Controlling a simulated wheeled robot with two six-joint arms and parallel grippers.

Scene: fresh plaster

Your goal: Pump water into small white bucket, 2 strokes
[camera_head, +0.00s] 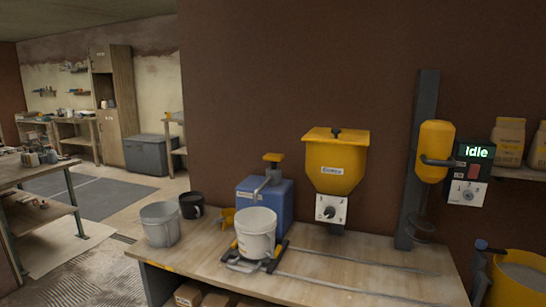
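The small white bucket (256,236) stands upright on a low carriage (243,264) at the front of the workbench. Behind it is a blue water tank (279,197) with a yellow-topped pump (273,158) that stands raised above the tank. The pump's grey spout (262,186) points down toward the bucket's opening. Whether there is water in the bucket cannot be seen from here. Neither of my grippers shows in the head view.
A grey bucket (160,225) and a black bucket (191,206) stand on the left of the bench (330,262). A yellow hopper (336,165) hangs over rails running right. A mixer (434,150) with an "Idle" display (476,152) and a yellow tub (518,289) are at right.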

